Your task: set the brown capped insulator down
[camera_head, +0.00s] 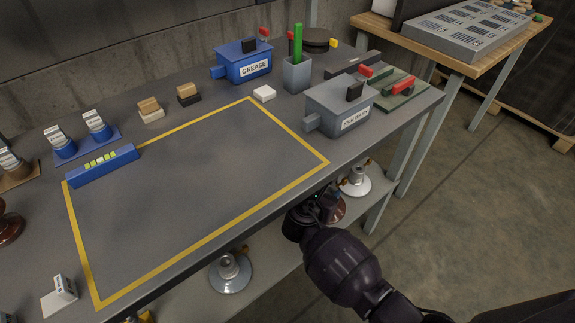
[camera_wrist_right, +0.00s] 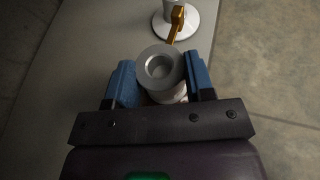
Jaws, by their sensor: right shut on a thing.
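My right gripper (camera_head: 318,200) is low beside the table's front edge, over the lower shelf (camera_head: 290,262). In the right wrist view its blue fingers (camera_wrist_right: 161,76) are shut on either side of a round grey metal cap with a hollow top. This is the cap of the brown capped insulator (camera_wrist_right: 160,63). In the head view part of its brown disc (camera_head: 338,209) shows beside the gripper; the rest is hidden. I cannot tell whether it touches the shelf. My left gripper is not in view.
A white capped insulator (camera_head: 356,182) stands on the shelf close behind the gripper; a grey one (camera_head: 230,272) stands to the left. The table above has a clear yellow-outlined area (camera_head: 190,195). A grey box (camera_head: 340,108) and blue grease box (camera_head: 243,62) stand behind.

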